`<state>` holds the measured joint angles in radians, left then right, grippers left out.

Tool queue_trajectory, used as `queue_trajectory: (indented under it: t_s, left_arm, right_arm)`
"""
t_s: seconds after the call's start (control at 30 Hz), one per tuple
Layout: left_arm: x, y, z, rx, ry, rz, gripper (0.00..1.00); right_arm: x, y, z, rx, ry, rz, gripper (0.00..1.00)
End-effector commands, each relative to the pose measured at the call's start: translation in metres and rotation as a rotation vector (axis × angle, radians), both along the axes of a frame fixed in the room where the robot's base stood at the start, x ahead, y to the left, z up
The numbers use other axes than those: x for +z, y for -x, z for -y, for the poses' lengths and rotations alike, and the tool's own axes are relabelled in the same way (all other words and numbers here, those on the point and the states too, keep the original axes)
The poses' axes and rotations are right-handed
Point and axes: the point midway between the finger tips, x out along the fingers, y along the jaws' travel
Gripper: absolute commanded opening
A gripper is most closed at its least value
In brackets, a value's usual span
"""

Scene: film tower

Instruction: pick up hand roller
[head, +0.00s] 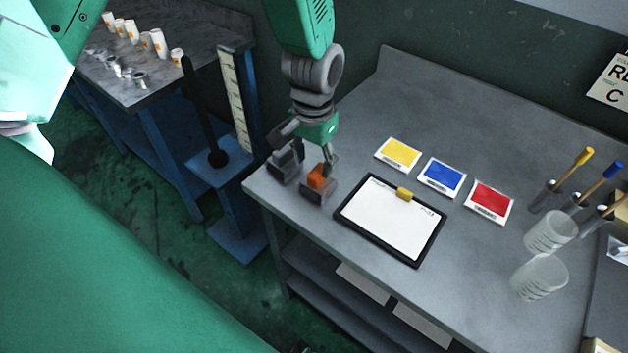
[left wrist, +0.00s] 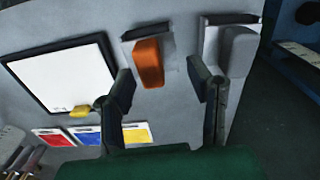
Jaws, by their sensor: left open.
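Two flat hand tools lie side by side at the left end of the grey table. One has an orange handle (head: 318,177) and a dark bar along one edge; it also shows in the left wrist view (left wrist: 148,63). The other has a grey handle (left wrist: 239,50) and a similar dark bar. I cannot tell for sure which is the hand roller. My left gripper (head: 311,160) is open and points down over them, partly covering the grey tool in the head view. In the left wrist view the orange handle appears beyond the gap between the fingers. My right gripper is not in view.
A clipboard (head: 390,222) lies right of the tools, with yellow (head: 399,153), blue (head: 442,176) and red (head: 489,201) cards behind it. Clear cups (head: 540,278) and brushes stand farther right. A blue stand with a dark rod (head: 203,125) is left of the table.

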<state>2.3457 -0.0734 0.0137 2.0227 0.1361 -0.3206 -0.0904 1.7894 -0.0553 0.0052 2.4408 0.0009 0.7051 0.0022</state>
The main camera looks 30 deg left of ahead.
Motion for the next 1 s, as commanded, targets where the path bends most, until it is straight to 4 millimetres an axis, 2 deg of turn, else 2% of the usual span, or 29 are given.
queue_trajectory:
  t_s: [0.1,0.2,0.47,0.5,0.57,0.6,0.63,1.0]
  left_arm:
    - [-0.019,0.001,0.002,-0.003,-0.004,-0.004,0.47]
    - [-0.028,0.001,0.004,-0.003,-0.006,-0.002,0.47]
    - [-0.033,0.001,0.0,-0.003,-0.002,0.0,0.47]
    - [-0.033,0.001,0.0,-0.002,-0.001,0.0,0.43]
    - [-0.034,0.001,-0.002,-0.002,0.001,-0.001,0.22]
    - [-0.034,0.001,-0.003,-0.001,0.003,-0.001,0.08]
    - [-0.034,0.001,-0.003,-0.001,0.003,-0.001,0.0]
    - [-0.034,0.001,-0.001,-0.003,-0.004,-0.003,0.0]
  right_arm:
    - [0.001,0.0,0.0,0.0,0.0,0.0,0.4]
    - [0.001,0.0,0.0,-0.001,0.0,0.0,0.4]
    - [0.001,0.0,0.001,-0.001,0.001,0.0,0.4]
    - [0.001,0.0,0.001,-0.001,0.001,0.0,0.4]
    - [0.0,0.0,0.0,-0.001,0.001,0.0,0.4]
    - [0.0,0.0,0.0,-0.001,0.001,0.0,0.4]
    - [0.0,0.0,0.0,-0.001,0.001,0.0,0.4]
    - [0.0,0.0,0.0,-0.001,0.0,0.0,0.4]
